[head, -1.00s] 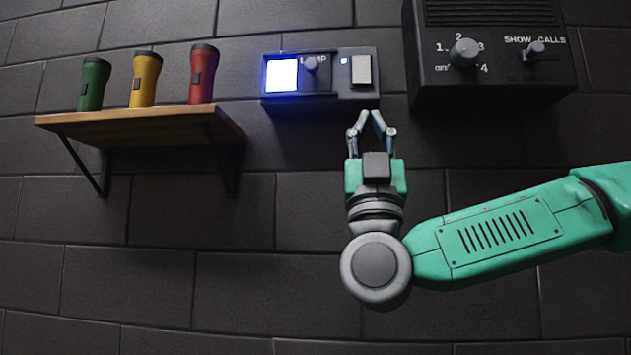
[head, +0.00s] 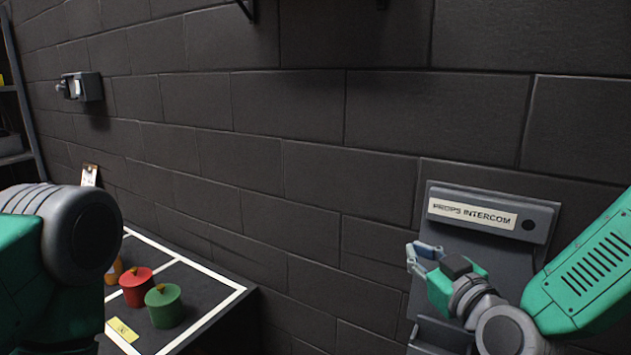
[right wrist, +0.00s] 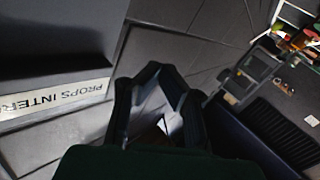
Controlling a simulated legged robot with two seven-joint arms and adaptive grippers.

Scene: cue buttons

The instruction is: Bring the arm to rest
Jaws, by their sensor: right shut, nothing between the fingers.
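My right gripper (head: 425,256) is in the lower right of the head view, in front of a grey wall box labelled PROPS INTERCOM (head: 530,222). Its fingers are shut with nothing between them. In the right wrist view the shut fingers (right wrist: 160,90) show at the middle, with the intercom's label (right wrist: 55,97) at the left. I cannot tell from these views whether the fingers touch the intercom. My left arm shows at the left edge of the head view, but its gripper is out of view.
A dark table (head: 220,292) with white lines stands at lower left. It holds a red pot (head: 137,288), a green pot (head: 165,308) and a yellow tag (head: 122,330). A small switch box (head: 88,86) hangs on the wall at upper left. The middle of the wall is bare.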

